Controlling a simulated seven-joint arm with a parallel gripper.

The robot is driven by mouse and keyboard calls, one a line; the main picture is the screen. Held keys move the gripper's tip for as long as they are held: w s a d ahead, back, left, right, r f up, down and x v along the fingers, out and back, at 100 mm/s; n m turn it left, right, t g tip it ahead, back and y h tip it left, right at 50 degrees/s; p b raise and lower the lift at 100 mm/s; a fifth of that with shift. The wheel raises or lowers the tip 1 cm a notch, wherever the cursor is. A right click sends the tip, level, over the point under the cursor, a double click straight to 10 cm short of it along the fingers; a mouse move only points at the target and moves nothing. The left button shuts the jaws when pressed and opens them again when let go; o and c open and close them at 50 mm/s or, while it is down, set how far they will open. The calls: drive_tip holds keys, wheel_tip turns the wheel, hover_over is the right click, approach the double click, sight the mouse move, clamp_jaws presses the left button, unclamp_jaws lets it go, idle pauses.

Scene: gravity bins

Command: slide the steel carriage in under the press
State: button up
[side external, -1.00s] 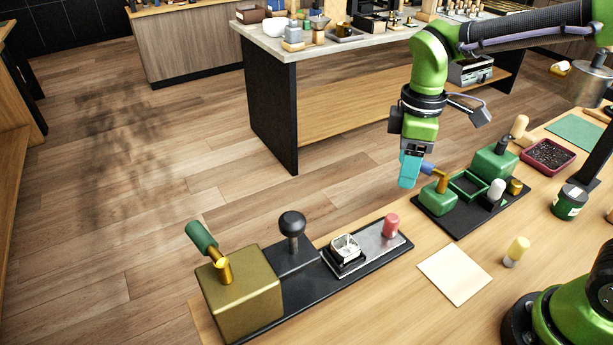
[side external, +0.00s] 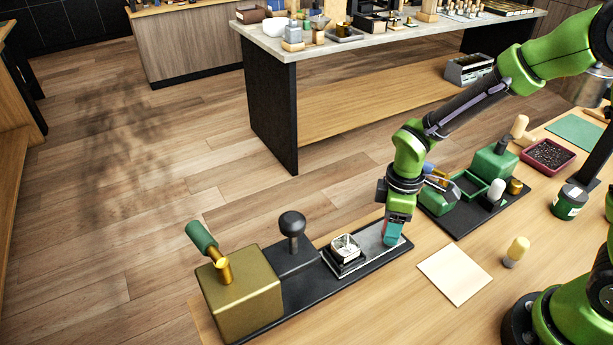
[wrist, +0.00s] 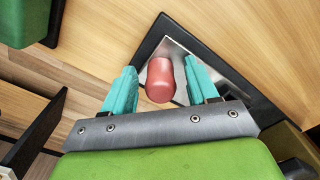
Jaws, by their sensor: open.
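The steel carriage (side external: 368,238) is a flat grey plate on a long black base, with a black-framed clear square piece (side external: 345,250) at its left end. A red knob (wrist: 160,80) stands on its right end; my gripper hides it in the side external view. The press appears to be the brass block (side external: 243,303) with a green-handled lever, at the left end of the base. My gripper (side external: 393,238), with teal fingers, is low over the carriage's right end. In the wrist view, my gripper (wrist: 159,66) is open with the knob between its fingers.
A black ball-topped post (side external: 291,225) stands on a dark block between the brass block and the carriage. A green fixture on a black board (side external: 463,218) lies to the right. A cream sheet (side external: 455,275) and a yellow-topped peg (side external: 517,250) lie in front.

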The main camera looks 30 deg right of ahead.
sight(348, 245)
clamp_jaws()
drive_tip(key=a, duration=1.1)
drive_tip(key=shift+a, duration=0.35)
drive_tip(key=shift+c, duration=1.6)
unclamp_jaws()
drive_tip(key=o, duration=0.3)
drive_tip(key=shift+d, duration=0.1)
drive_tip(key=shift+r, duration=0.1)
wheel_tip(348, 245, up, 17)
drive_tip(key=shift+f, duration=0.15)
